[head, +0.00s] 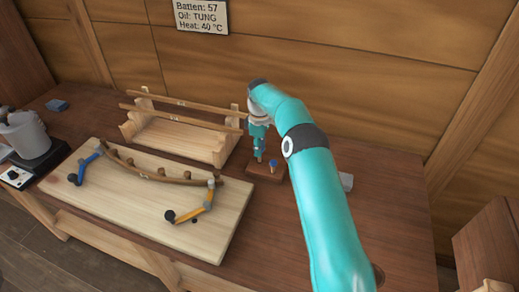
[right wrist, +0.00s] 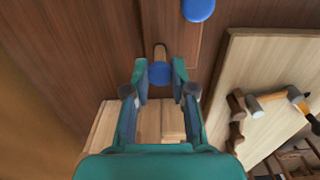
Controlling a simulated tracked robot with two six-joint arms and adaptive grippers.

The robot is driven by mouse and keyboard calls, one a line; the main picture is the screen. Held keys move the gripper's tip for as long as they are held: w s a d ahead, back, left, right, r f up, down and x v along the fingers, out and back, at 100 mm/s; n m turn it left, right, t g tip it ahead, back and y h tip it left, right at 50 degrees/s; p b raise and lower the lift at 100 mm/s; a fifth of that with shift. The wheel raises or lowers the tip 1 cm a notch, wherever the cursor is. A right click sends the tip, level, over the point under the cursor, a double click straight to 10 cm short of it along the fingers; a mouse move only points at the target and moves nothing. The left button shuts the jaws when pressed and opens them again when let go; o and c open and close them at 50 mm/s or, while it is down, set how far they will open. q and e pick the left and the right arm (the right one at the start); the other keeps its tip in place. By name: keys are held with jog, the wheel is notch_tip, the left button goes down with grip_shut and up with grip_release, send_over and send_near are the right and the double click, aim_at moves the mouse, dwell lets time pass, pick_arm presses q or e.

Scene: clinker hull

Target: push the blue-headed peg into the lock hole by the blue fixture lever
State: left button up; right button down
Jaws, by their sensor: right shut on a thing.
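My right gripper (head: 259,155) is low over a small dark wooden block (head: 263,178) on the bench. In the right wrist view, its fingers (right wrist: 159,78) are on either side of a blue-headed peg (right wrist: 160,73), which it holds. Another blue-headed peg (head: 274,164) stands upright in the block, and its round head (right wrist: 198,9) shows at the top of the wrist view. The blue fixture lever (head: 88,163) is at the left end of the pale board. I cannot make out the lock hole beside it. My left gripper is out of view.
The pale board (head: 130,205) carries a curved batten (head: 145,174) and a yellow lever (head: 203,207) at its right end. A wooden rack (head: 180,142) with long strips stands behind, left of my gripper. A grey pot (head: 24,133) is at far left.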

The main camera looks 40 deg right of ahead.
jog(key=shift+r, duration=2.05)
